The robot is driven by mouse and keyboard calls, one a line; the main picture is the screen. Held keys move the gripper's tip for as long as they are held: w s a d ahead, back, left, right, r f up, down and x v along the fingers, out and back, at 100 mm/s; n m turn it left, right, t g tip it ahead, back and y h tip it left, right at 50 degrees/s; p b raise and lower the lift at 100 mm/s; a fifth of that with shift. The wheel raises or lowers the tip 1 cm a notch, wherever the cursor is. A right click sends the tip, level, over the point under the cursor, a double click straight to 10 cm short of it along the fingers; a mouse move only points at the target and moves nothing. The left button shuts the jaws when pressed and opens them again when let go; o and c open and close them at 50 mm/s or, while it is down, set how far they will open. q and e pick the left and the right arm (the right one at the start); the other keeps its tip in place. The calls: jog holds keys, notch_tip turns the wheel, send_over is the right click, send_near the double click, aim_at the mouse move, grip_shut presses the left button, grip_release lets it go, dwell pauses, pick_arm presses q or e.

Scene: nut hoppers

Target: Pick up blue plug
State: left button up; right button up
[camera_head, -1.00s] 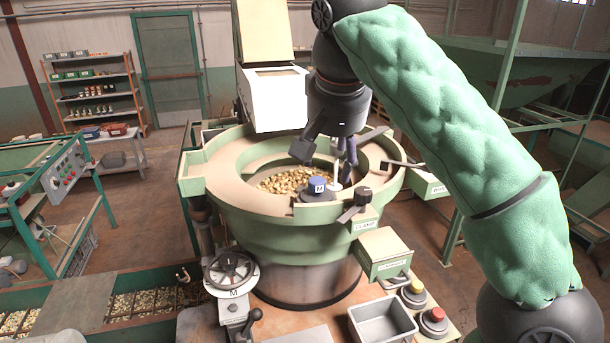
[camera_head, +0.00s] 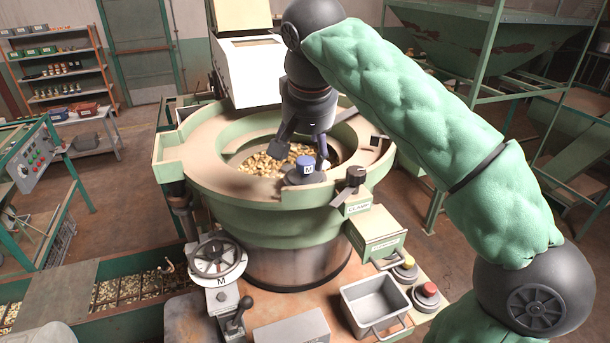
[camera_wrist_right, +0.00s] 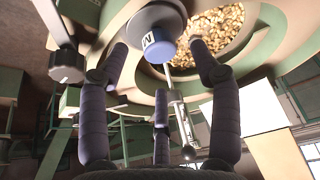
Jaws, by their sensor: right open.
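The blue plug (camera_head: 306,165), marked M, sits on a dark round base on the near rim of the green bowl hopper (camera_head: 172,150). My right gripper (camera_head: 303,150) is open and points down just above and behind the plug. In the right wrist view the plug (camera_wrist_right: 160,52) lies ahead, between the spread fingers of the right gripper (camera_wrist_right: 155,75), and I see no finger closed on it. My left gripper is not in view.
A clamp knob (camera_head: 356,175) stands on the rim right of the plug. Nuts (camera_head: 262,163) lie in the bowl. A grey bin (camera_head: 374,304), red button (camera_head: 428,290) and handwheel (camera_head: 216,257) are below in front.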

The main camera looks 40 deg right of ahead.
aim_at(305, 160)
jog(key=shift+x, duration=1.9)
jog(key=shift+r, duration=0.15)
jog(key=shift+c, duration=0.9)
grip_shut()
jog(key=shift+d+r, duration=0.1)
